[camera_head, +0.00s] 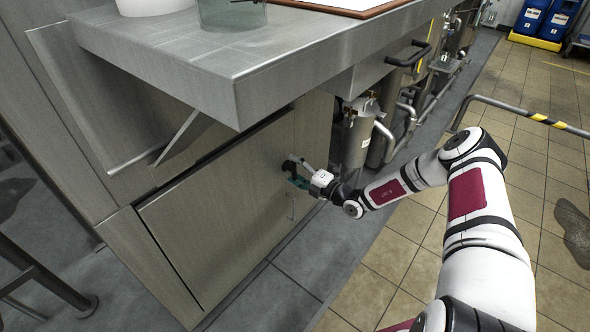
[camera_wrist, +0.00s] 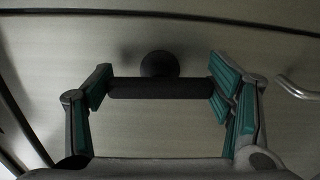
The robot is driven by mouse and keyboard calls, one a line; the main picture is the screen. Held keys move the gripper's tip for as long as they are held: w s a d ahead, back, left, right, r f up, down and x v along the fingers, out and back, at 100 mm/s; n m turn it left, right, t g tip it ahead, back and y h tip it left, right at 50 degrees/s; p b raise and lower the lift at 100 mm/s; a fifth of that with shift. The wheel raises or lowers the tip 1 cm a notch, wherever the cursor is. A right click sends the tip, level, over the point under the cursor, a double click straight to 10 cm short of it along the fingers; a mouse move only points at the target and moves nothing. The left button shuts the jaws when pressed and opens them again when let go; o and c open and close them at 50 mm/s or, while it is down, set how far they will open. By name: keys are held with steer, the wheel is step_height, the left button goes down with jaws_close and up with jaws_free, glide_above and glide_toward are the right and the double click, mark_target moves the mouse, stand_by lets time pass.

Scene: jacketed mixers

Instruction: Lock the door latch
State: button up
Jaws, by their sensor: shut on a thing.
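The door (camera_head: 215,215) is a flat brushed-metal panel on the front of the counter cabinet, and it looks flush with the frame. The dark latch (camera_head: 289,165) sits near its upper right part. In the wrist view, the latch (camera_wrist: 152,88) is a black bar lying level, with a round black hub (camera_wrist: 159,64) behind its middle. My gripper (camera_head: 298,178) is at the latch; in the wrist view, my gripper (camera_wrist: 160,82) has its green-padded fingers shut on the bar's two ends. The latch's lock position cannot be told.
The steel counter top (camera_head: 230,50) overhangs the door. A hinged flap with a bracket (camera_head: 180,138) juts out at left. A steel canister (camera_head: 357,135) and pipes stand right of the door. A striped rail (camera_head: 535,117) is at right. The tiled floor (camera_head: 370,290) in front is clear.

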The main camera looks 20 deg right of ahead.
steer(key=shift+m, duration=0.5)
steer(key=o, duration=1.2)
steer(key=shift+a, duration=0.1)
steer(key=v, duration=1.2)
